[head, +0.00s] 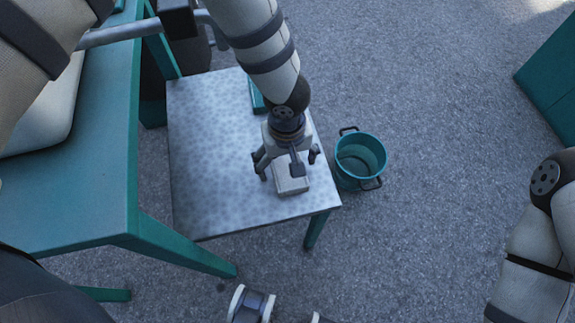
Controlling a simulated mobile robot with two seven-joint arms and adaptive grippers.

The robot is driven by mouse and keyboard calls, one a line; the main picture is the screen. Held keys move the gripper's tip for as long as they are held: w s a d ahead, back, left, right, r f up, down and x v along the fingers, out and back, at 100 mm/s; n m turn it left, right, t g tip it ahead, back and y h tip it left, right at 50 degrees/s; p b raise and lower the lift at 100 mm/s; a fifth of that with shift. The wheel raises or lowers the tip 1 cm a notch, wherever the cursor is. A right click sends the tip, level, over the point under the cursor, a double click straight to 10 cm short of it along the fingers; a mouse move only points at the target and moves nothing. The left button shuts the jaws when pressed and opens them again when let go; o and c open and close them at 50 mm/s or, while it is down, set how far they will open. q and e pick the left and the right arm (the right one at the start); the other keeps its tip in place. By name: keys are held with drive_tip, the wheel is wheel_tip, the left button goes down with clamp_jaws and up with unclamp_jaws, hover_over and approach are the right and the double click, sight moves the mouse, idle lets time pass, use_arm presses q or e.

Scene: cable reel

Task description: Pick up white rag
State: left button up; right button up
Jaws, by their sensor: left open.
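The white rag (291,185) looks like a small, pale folded block lying on the grey metal-topped table, near its front right corner. My left gripper (287,172) points down right over the rag, its fingers open and spread to either side. The gripper hides the rear part of the rag. I cannot tell whether the fingers touch it. My right arm shows at the right edge, but its gripper is out of the frame.
The small table (215,190) has a speckled top, mostly bare on the left. A teal object (257,97) lies behind the gripper. A teal bucket (360,160) with dark handles stands on the floor right of the table. A larger teal bench (85,190) adjoins at left.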

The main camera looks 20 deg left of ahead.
use_arm(q)
drive_tip(key=shift+f, duration=0.25)
drive_tip(key=c, duration=1.2)
use_arm(e)
drive_tip(key=shift+w, duration=0.1)
use_arm(q)
drive_tip(key=shift+r, duration=0.1)
drive_tip(key=shift+c, duration=0.2)
wheel_tip(320, 180, up, 4)
drive_tip(key=shift+w+f+p, duration=0.15)
drive_tip(key=shift+f+p, duration=0.1)
drive_tip(key=shift+p, duration=0.2)
drive_tip(key=s+a+r+p, duration=0.1)
drive_tip(key=s+a+r, duration=0.1)
drive_tip(key=a+r, duration=0.2)
drive_tip(key=s+a+r+p, duration=0.1)
drive_tip(key=s+a+r, duration=0.1)
drive_tip(key=a+r, duration=0.3)
drive_tip(key=a, duration=0.4)
drive_tip(key=shift+s+a+r, duration=0.15)
drive_tip(key=shift+s+r, duration=0.05)
drive_tip(key=shift+s, duration=0.2)
use_arm(e)
drive_tip(key=w+r, duration=0.2)
drive_tip(key=r, duration=0.1)
drive_tip(key=shift+w+t, duration=0.1)
drive_tip(key=shift+t, duration=0.3)
